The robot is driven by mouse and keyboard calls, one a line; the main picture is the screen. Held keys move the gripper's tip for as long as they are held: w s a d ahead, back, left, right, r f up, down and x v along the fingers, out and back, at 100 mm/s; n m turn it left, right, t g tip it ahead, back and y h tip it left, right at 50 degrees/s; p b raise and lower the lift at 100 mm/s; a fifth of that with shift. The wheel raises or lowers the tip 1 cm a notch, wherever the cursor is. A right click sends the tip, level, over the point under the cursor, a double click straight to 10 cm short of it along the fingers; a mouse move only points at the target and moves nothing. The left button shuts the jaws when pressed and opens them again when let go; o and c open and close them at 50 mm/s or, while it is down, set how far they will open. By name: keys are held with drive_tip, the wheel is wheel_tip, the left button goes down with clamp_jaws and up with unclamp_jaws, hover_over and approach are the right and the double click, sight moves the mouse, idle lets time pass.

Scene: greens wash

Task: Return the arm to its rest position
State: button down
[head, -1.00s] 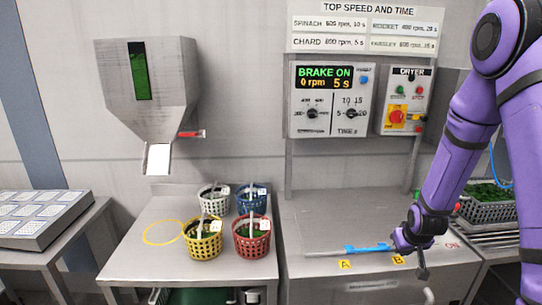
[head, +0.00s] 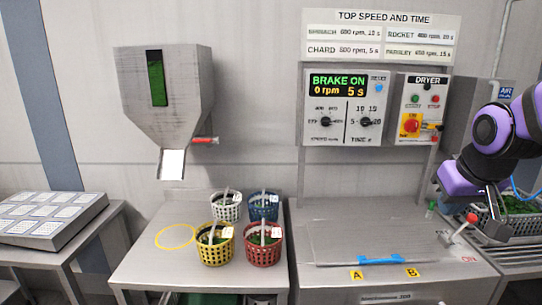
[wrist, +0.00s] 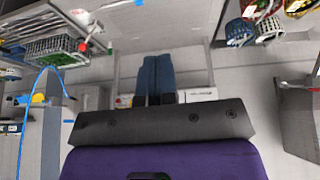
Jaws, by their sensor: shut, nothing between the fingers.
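My purple arm is folded at the right edge in the head view. My gripper (head: 502,212) hangs in front of the dark crate of greens, above the right end of the dryer bench. In the wrist view its two blue-grey fingers (wrist: 155,66) lie side by side, shut and empty. The gripper's tips are small and partly lost against the crate in the head view.
The dryer bench (head: 330,222) has a blue handle (head: 380,259) and a red-knobbed lever (head: 471,219). White, blue, yellow and red baskets (head: 264,252) stand on the middle table. A crate of greens (head: 520,222) is at right. The panel reads BRAKE ON, 0 rpm.

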drive_tip(key=s+a+r, duration=0.1)
drive_tip(key=s+r, duration=0.2)
drive_tip(key=s, duration=0.4)
drive_tip(key=s+a+r, duration=0.1)
drive_tip(key=s+r, duration=0.2)
drive_tip(key=s, duration=0.3)
drive_tip(key=shift+s+a, duration=0.35)
drive_tip(key=shift+a, duration=0.05)
